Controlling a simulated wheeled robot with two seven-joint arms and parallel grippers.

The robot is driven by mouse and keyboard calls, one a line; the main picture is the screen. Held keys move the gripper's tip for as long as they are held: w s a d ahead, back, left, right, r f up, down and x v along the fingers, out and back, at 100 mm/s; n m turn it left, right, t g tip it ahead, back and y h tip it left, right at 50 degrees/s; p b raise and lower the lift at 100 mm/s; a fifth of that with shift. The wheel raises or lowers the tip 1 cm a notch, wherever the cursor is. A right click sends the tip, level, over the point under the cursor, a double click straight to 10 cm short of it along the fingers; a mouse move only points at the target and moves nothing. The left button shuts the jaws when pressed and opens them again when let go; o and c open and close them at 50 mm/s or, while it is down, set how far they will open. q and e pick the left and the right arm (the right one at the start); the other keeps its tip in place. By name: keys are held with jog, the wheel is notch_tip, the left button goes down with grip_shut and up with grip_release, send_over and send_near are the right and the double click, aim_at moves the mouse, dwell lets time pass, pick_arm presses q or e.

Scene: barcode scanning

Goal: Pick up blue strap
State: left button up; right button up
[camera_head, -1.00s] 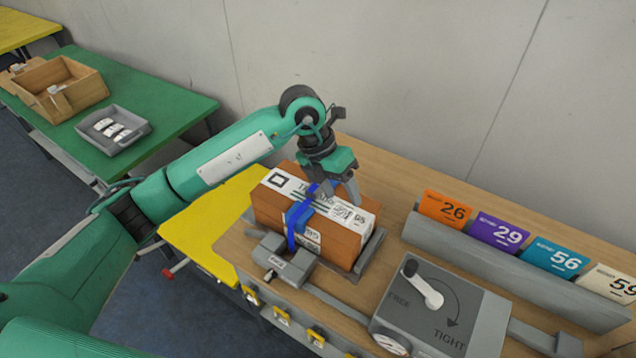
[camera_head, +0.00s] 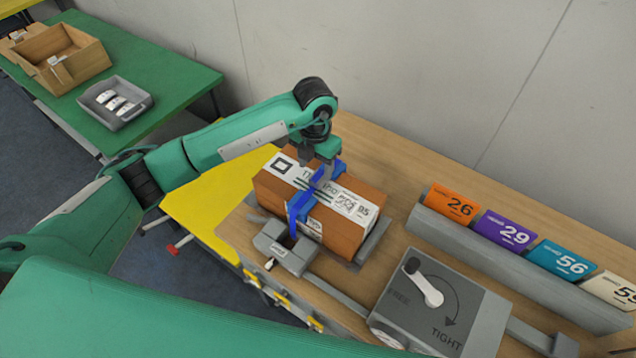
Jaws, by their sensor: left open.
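A blue strap (camera_head: 299,207) runs over the top and down the front of a brown box (camera_head: 343,236) with white printed labels. The box sits on the wooden bench in a grey clamp fixture (camera_head: 284,249). My left gripper (camera_head: 319,174) is open and points down at the top of the box, right at the upper part of the strap. Its fingers partly cover the strap, and I cannot tell whether they touch it. My right gripper is out of view.
A grey FREE/TIGHT crank unit (camera_head: 462,311) stands right of the box. Behind it, a grey rack (camera_head: 440,233) holds numbered cards. A green table (camera_head: 165,80) at the left holds a wooden box (camera_head: 85,62) and a grey tray (camera_head: 132,87).

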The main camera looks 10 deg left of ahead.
aim_at(318, 176)
pick_arm(q)
jog(key=f, duration=0.1)
jog(key=f+p, duration=0.2)
jog(key=f, duration=0.1)
jog(key=shift+s+d, duration=0.1)
jog(key=shift+d, duration=0.25)
jog(key=shift+f, duration=0.4)
jog(key=c, duration=1.1)
